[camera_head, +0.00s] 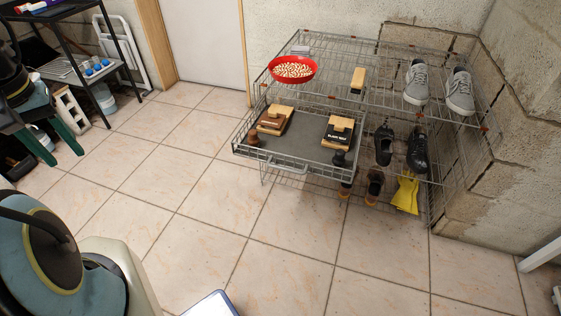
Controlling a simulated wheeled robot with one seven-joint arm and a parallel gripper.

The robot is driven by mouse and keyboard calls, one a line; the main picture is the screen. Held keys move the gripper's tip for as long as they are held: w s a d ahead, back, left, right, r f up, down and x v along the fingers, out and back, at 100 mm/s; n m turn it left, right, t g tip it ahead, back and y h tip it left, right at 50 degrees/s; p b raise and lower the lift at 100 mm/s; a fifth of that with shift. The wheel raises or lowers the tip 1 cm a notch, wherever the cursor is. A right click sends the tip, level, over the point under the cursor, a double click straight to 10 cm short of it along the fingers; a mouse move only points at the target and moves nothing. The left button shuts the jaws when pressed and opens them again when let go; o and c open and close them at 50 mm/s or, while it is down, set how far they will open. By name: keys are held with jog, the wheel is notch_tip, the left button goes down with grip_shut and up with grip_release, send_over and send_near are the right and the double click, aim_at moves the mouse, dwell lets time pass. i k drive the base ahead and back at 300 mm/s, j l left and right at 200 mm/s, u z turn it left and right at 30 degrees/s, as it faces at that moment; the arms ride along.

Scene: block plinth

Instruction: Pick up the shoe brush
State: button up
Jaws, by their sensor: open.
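Several pieces on the wire rack could be the shoe brush, and I cannot tell for certain which it is. In the pulled-out grey basket (304,145), one wooden-topped piece (340,121) rests on a black wax box (339,136). Another wooden-topped piece (276,113) rests on a brown box (271,125). Small dark round-handled pieces stand at the basket's front left (253,139) and front right (339,158). My gripper (66,157) is at the far left, its green fingers apart and empty, well away from the rack.
A red bowl (293,70) of pale pieces and grey shoes (416,82) are on the top shelf. Dark shoes (417,148) and yellow gloves (406,192) are lower right. A black shelf stand (98,72) is upper left. The tiled floor (195,205) before the rack is clear.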

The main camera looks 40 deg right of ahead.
aim_at(356, 83)
jog(key=l+u, duration=0.1)
jog(key=l, duration=0.35)
jog(key=k+l, duration=0.1)
jog(key=l, duration=0.3)
jog(key=k+l+u, duration=0.15)
jog(key=l, duration=0.3)
jog(key=l+u, duration=0.1)
jog(key=l, duration=0.3)
jog(key=k+l+u, duration=0.1)
jog(key=l, duration=0.3)
jog(key=k+l, duration=0.15)
jog(key=l, duration=0.25)
jog(key=k+l+u, duration=0.15)
jog(key=l, duration=0.25)
